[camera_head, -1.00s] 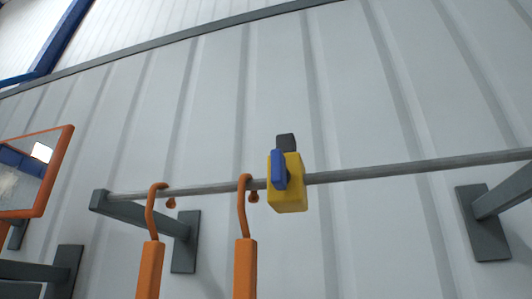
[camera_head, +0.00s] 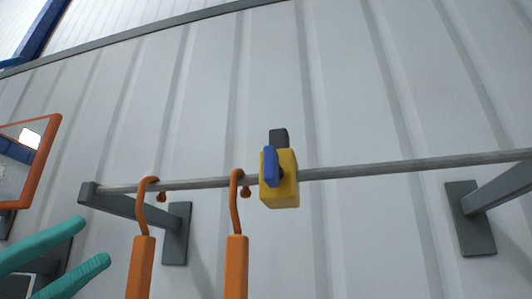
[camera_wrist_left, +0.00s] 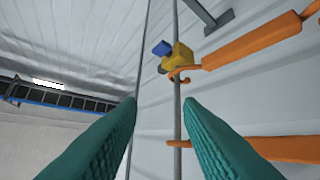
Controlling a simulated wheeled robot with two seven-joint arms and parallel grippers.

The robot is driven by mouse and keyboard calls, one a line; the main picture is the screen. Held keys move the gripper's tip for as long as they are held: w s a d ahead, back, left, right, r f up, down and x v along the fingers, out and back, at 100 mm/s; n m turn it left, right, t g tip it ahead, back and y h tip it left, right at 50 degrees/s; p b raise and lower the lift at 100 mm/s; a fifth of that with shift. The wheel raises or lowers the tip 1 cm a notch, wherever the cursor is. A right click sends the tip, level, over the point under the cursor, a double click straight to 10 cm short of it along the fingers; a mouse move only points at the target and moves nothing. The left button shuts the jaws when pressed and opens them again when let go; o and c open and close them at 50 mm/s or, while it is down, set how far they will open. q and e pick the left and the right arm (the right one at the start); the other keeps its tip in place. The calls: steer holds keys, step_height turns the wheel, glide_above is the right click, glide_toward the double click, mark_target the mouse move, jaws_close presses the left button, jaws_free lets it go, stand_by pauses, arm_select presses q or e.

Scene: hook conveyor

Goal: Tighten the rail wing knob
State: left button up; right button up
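The blue wing knob (camera_head: 270,166) sits on the front of a yellow block (camera_head: 284,186) that is mounted on the grey rail (camera_head: 400,166). In the left wrist view the blue knob (camera_wrist_left: 161,47) and yellow block (camera_wrist_left: 180,55) show near the top middle, beyond the fingertips. My left gripper (camera_head: 97,241) is at the lower left of the head view, below the rail and well left of the knob. Its teal fingers are spread apart with nothing between them that they touch; they show in the left wrist view (camera_wrist_left: 160,102). My right gripper is in neither view.
Two orange hooks (camera_head: 236,205) (camera_head: 146,210) hang on the rail between my left gripper and the yellow block. Grey brackets (camera_head: 176,233) (camera_head: 470,218) hold the rail to the ribbed wall. An orange-framed panel (camera_head: 36,163) stands at the left.

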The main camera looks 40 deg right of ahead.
arm_select(q)
steer(key=s+d+r+m+t+y, duration=0.4)
steer(key=s+d+y, duration=0.35)
steer(key=s, duration=0.35)
steer(key=n+t+y, duration=0.4)
steer(key=t+y, duration=0.1)
steer(key=t, duration=0.8)
glide_toward(268, 159)
steer(key=p+x, duration=0.5)
steer(key=x, duration=0.3)
steer(key=shift+d+r, duration=0.15)
steer(key=shift+r, duration=0.05)
steer(key=shift+w+d+f+h+p, duration=0.15)
steer(key=shift+w+d+h+p, duration=0.1)
steer(key=shift+w+d+p, duration=0.25)
steer(key=shift+m, duration=0.3)
jaws_close()
